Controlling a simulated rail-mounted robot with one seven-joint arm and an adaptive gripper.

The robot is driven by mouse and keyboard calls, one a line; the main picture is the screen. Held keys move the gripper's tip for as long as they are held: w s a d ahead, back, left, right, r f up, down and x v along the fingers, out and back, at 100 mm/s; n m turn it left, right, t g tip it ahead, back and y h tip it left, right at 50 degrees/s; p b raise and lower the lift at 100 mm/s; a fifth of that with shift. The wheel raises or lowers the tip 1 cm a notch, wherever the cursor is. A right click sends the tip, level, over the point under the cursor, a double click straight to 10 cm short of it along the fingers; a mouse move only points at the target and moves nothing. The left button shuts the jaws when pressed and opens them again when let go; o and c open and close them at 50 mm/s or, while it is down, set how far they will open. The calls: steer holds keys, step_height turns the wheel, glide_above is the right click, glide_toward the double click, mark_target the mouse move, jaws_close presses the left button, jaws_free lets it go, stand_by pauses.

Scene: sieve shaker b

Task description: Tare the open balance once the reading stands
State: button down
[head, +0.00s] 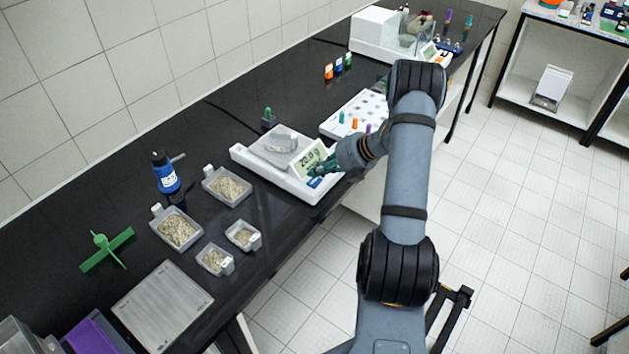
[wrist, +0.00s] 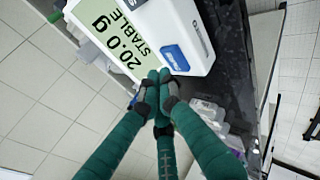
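The open balance (head: 262,168) is a white, low unit on the black bench, with a small grey tray (head: 281,143) on its pan. Its tilted display (head: 308,162) reads 20.0 g, and in the wrist view the display (wrist: 112,28) reads 20.0 g STABLE. A blue key (wrist: 174,58) sits on the white front beside the display. My gripper (head: 322,170) is at the balance's front right. In the wrist view the green fingers of my gripper (wrist: 158,77) are closed together and empty, with the tips close beside the blue key. I cannot tell whether they touch it.
Several tubs of grain, including one (head: 228,186), stand left of the balance, near a blue bottle (head: 166,174). A white rack (head: 352,112) with coloured tubes is just behind my wrist. An enclosed balance (head: 376,35) stands at the far end.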

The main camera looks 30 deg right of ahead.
mark_target(317, 181)
steer(key=shift+f, duration=0.45)
steer(key=shift+f+b, duration=0.45)
stand_by(0.7)
steer(key=shift+r, duration=0.1)
steer(key=shift+r+p, duration=0.8)
steer(key=shift+p, duration=0.15)
step_height(317, 181, up, 5)
steer(key=p, duration=0.5)
steer(key=shift+r, duration=0.1)
steer(key=shift+f, duration=0.2)
